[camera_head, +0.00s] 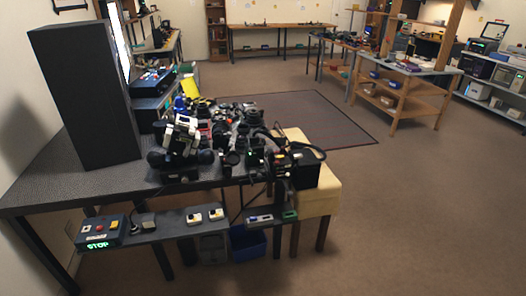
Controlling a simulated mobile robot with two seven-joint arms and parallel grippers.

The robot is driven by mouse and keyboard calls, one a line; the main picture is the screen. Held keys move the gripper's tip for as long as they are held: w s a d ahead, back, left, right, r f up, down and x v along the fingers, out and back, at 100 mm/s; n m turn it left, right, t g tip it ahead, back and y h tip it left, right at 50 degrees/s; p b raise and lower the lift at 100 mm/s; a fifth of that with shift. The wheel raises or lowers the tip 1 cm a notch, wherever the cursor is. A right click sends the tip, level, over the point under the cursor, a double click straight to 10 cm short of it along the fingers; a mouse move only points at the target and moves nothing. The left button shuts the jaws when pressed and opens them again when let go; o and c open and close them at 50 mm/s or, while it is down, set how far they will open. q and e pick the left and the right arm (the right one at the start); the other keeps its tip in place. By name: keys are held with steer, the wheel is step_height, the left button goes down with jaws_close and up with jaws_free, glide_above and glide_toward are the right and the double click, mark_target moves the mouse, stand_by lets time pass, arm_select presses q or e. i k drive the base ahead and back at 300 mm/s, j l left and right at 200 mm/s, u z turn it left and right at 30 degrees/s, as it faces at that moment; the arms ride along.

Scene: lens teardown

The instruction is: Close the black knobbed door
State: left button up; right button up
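I cannot make out a black door with a knob in the head view. A tall black box-like thing (85,100) stands upright on the left of the dark table; I see no knob on it, and cannot tell whether it has a door. Neither of my grippers can be made out in this view.
The dark table (50,185) bears a white-and-black device (182,135) and a crowd of dark equipment. A control box (100,232) with a lit STOP sign is at its front. A wooden shelf unit (408,100) stands at right. The brown floor (420,220) at right is clear.

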mark_target(270, 153)
steer(key=i+l+u, duration=0.15)
steer(key=i+l, duration=0.2)
steer(key=i+l+u, duration=0.15)
steer(key=i+l, duration=0.2)
steer(key=l, duration=0.2)
steer(key=i+l+u, duration=0.15)
steer(key=i+l, duration=0.2)
steer(key=l, duration=0.15)
